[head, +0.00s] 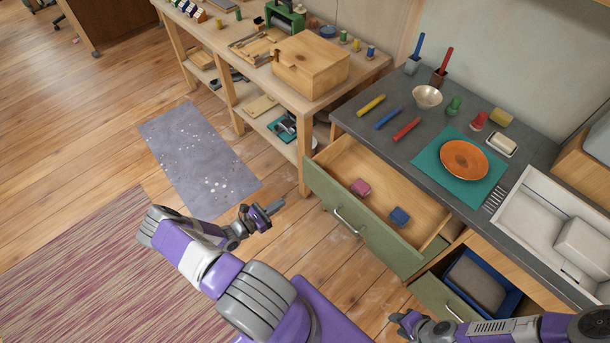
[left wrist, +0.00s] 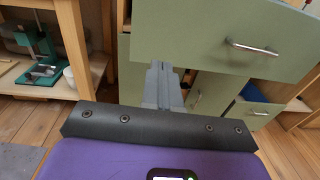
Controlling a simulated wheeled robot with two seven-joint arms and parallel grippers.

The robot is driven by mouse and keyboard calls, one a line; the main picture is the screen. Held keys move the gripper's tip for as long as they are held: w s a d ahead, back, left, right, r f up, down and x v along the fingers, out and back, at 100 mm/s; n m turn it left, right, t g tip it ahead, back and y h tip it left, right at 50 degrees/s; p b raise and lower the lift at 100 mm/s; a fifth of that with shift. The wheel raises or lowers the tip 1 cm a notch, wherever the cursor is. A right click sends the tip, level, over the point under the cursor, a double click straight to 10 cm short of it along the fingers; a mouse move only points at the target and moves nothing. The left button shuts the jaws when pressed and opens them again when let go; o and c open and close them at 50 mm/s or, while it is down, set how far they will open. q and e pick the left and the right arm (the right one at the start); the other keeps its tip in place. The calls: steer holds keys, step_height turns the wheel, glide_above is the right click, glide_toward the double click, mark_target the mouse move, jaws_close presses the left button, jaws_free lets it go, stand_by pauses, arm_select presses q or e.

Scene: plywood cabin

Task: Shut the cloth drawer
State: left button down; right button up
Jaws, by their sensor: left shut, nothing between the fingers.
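The upper drawer stands pulled out under the grey counter, its green front (head: 350,222) carrying a metal bar handle (head: 345,222).
A lower drawer (head: 445,300) is also out, holding a blue-rimmed tray (head: 472,282). A wooden workbench (head: 305,160) stands left of the cabinet. The counter (head: 400,150) bears a plate on a teal mat, a bowl and a sink. Floor before the drawer is clear.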

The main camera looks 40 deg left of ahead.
arm_select(q)
steer(key=a+y, duration=0.1)
steer(key=a, duration=0.1)
steer(key=n, duration=0.1)
glide_toward(307, 176)
steer(key=shift+t+y, duration=0.3)
steer(key=w, duration=0.6)
steer(key=shift+d+f+b, duration=0.15)
steer(key=shift+d+b, duration=0.15)
steer(key=shift+d, duration=0.05)
steer(key=shift+w, duration=0.35)
